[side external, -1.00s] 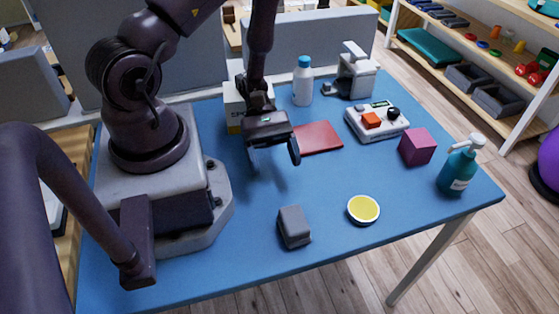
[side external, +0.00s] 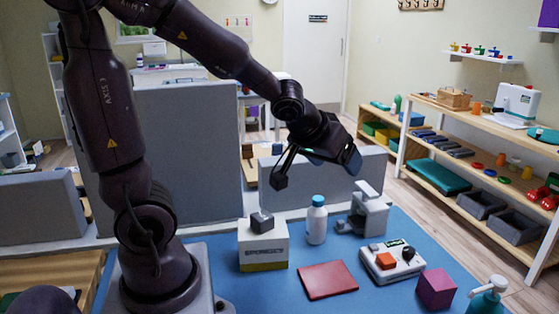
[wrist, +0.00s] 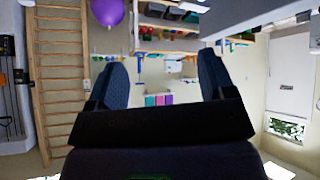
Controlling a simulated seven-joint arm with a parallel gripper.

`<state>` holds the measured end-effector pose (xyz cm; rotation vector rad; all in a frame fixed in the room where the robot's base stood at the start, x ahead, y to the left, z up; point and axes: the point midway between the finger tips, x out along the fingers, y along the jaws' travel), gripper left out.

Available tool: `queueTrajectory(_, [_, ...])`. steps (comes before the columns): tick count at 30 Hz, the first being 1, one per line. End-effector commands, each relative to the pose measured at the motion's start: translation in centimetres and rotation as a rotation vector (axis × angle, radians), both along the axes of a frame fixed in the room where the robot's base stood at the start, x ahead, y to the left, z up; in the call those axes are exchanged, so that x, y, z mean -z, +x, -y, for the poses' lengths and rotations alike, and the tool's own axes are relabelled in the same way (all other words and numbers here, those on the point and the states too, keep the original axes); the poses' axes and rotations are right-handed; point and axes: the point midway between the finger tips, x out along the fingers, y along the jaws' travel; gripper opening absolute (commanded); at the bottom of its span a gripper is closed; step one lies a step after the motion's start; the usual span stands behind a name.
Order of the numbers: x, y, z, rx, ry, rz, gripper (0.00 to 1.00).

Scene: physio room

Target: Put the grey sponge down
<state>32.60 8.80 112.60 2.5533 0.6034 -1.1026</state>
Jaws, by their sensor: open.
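A small dark grey block (side external: 262,222), which looks like the grey sponge, rests on top of the white box (side external: 264,243) at the back of the blue table. My gripper (side external: 316,170) is raised well above the table, to the upper right of the box, apart from the block. Its fingers are spread. In the wrist view the open gripper (wrist: 162,80) shows nothing between its fingers, only the far room.
A white bottle with a blue cap (side external: 316,222), a grey-white device (side external: 367,208), a red pad (side external: 328,280), a button panel (side external: 392,262), a purple cube (side external: 436,288) and a teal pump bottle (side external: 487,297) stand on the table (side external: 230,288). Grey partitions (side external: 325,180) rise behind.

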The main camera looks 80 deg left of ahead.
Motion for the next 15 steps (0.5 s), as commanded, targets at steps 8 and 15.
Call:
queueTrajectory(8, [-4.5, -9.6, 6.1, 0.324, 0.059, -0.202, 0.76])
queueTrajectory(15, [-5.0, -12.9, 8.9, 0.516, 0.037, -0.257, 0.76])
